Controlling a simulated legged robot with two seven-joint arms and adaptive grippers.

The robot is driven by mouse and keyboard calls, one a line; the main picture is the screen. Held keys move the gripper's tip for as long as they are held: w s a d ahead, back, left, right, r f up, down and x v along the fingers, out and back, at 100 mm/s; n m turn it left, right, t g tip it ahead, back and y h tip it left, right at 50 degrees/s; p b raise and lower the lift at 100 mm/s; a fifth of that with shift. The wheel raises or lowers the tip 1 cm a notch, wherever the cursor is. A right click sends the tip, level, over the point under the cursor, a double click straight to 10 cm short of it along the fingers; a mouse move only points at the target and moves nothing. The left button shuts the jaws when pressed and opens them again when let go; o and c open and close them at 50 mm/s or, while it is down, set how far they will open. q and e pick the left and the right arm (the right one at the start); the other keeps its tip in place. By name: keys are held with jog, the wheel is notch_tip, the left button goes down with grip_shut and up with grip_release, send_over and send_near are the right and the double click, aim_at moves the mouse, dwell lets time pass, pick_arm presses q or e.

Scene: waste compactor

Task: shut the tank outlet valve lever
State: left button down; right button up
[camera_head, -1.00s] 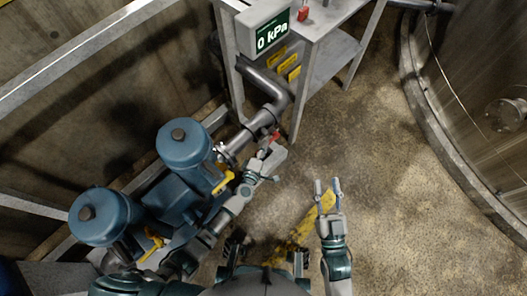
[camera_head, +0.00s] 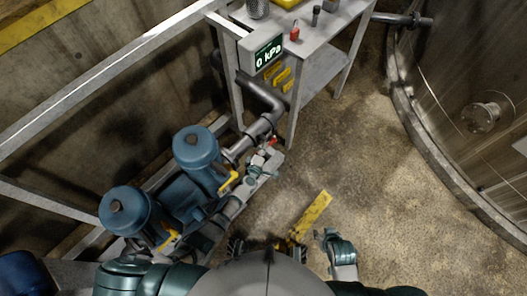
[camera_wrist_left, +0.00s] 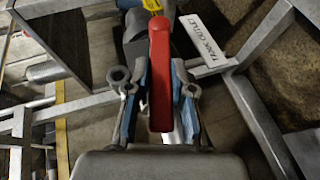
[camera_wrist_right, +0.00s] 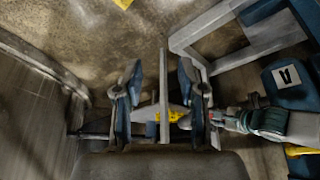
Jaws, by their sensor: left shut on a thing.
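The red valve lever (camera_wrist_left: 160,75) stands lengthwise between the fingers of my left gripper (camera_wrist_left: 157,100) in the left wrist view. My left gripper is shut on it. A white "TANK OUTLET" label (camera_wrist_left: 207,45) is to the right of the lever. In the head view the lever (camera_head: 272,141) shows as a small red bit on the grey pipe, with my left gripper (camera_head: 262,158) at it; the fingers are hard to make out there. My right gripper (camera_head: 328,236) is low in the head view, away from the pipe. Its fingers are apart in the right wrist view (camera_wrist_right: 159,92).
Two blue pumps (camera_head: 195,150) with yellow handles (camera_head: 229,183) stand left of my left arm. A metal table (camera_head: 320,40) carries a "0 kPa" display (camera_head: 262,50). A large tank (camera_head: 470,90) is at the right. Floor between is open, with a yellow strip (camera_head: 312,215).

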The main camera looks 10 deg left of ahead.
pick_arm(q)
jog(key=shift+w+a+r+p, duration=0.35)
jog(key=shift+a+r+p, duration=0.05)
jog(key=shift+a+p, duration=0.1)
jog(key=c, duration=1.1)
grip_release()
jog(key=shift+o, duration=0.5)
jog(key=shift+s+f, duration=0.1)
jog(key=shift+f, duration=0.05)
pick_arm(e)
jog(key=s, duration=0.1)
jog(key=s+f+g, duration=0.1)
jog(key=s+d+g, duration=0.1)
jog(key=shift+s+f+h, duration=0.3)
jog(key=shift+s+f, duration=0.05)
pick_arm(q)
jog(key=shift+d, duration=0.1)
jog(key=shift+s, duration=0.1)
jog(key=shift+s+d, duration=0.15)
jog(key=shift+d, duration=0.25)
jog(key=v, duration=0.7)
jog(key=shift+s+a, duration=0.3)
jog(key=shift+a, duration=0.1)
pick_arm(e)
jog(key=shift+s+d, duration=0.1)
jog(key=shift+d, duration=0.05)
